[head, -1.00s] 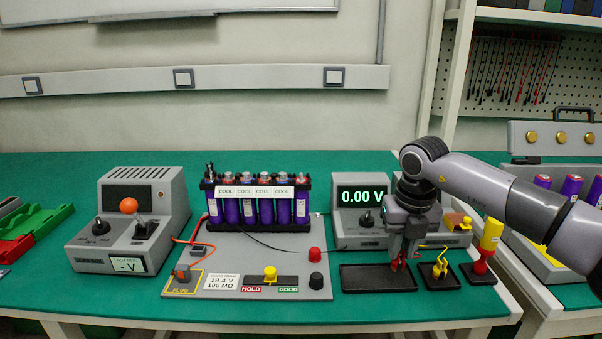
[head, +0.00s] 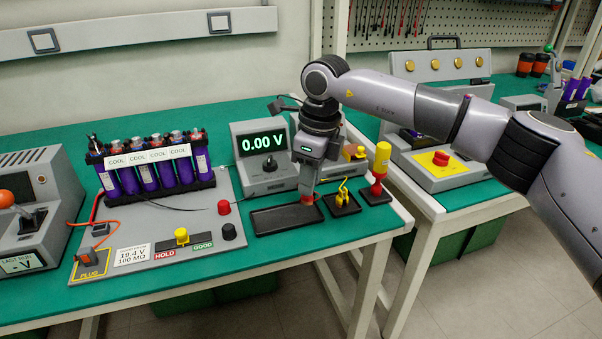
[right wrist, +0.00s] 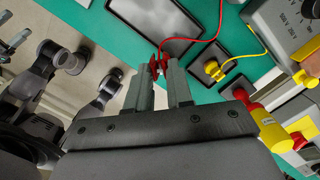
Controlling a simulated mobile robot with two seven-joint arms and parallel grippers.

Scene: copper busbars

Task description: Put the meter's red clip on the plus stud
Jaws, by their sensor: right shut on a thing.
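My right gripper (head: 307,199) points down at the right end of a black tray (head: 284,221). It is shut on the red clip (right wrist: 157,66), which shows between the fingertips in the right wrist view; a red lead (right wrist: 205,42) runs from it. Most of the clip is hidden in the head view. The meter (head: 262,160) reads 0.00 V behind the tray. A red post (head: 223,208) and a black post (head: 228,231) stand on the grey board, left of the gripper. I cannot read which is marked plus. My left gripper is out of view.
A yellow clip (head: 342,195) lies on a small black tray right of my gripper, beside a yellow-and-red tool (head: 379,168) on its stand. The purple cell pack (head: 153,170) stands on the board, with a yellow knob (head: 181,236) in front. The green table's right edge is close.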

